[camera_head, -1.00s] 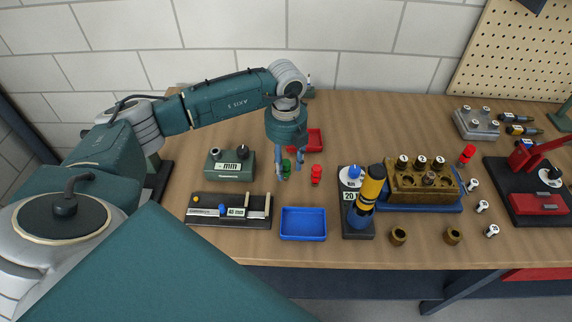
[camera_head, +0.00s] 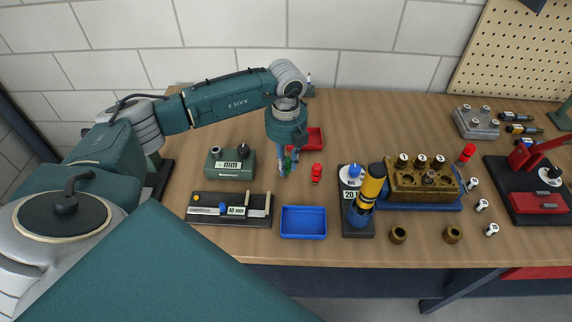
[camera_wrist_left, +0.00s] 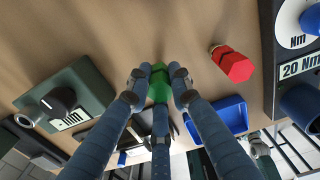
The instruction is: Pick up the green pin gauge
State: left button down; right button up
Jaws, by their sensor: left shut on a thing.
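The green pin gauge (camera_wrist_left: 159,84) shows between the fingers of my left gripper (camera_wrist_left: 157,88) in the left wrist view. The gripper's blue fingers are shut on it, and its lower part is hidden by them. In the head view my left gripper (camera_head: 285,168) points down at the table, with a little of the green pin gauge (camera_head: 288,157) showing between the fingers. I cannot tell whether the gauge touches the table. My right gripper is not in view.
A red tray (camera_head: 318,136) lies behind and a blue tray (camera_head: 304,234) in front. A green mm instrument (camera_head: 229,173) is at the left. A torque stand (camera_head: 352,222) is further right.

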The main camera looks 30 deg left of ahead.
pick_arm(q)
notch_tip(320, 180, up, 14)
jog(key=b, duration=0.4)
notch_tip(320, 180, up, 6)
jog(key=f, duration=0.1)
send_over(287, 159)
jog(key=shift+s+a+r+p, duration=0.1)
jog(key=shift+r+p, duration=0.15)
jog(key=shift+p, duration=0.15)
jog(key=shift+f, duration=0.1)
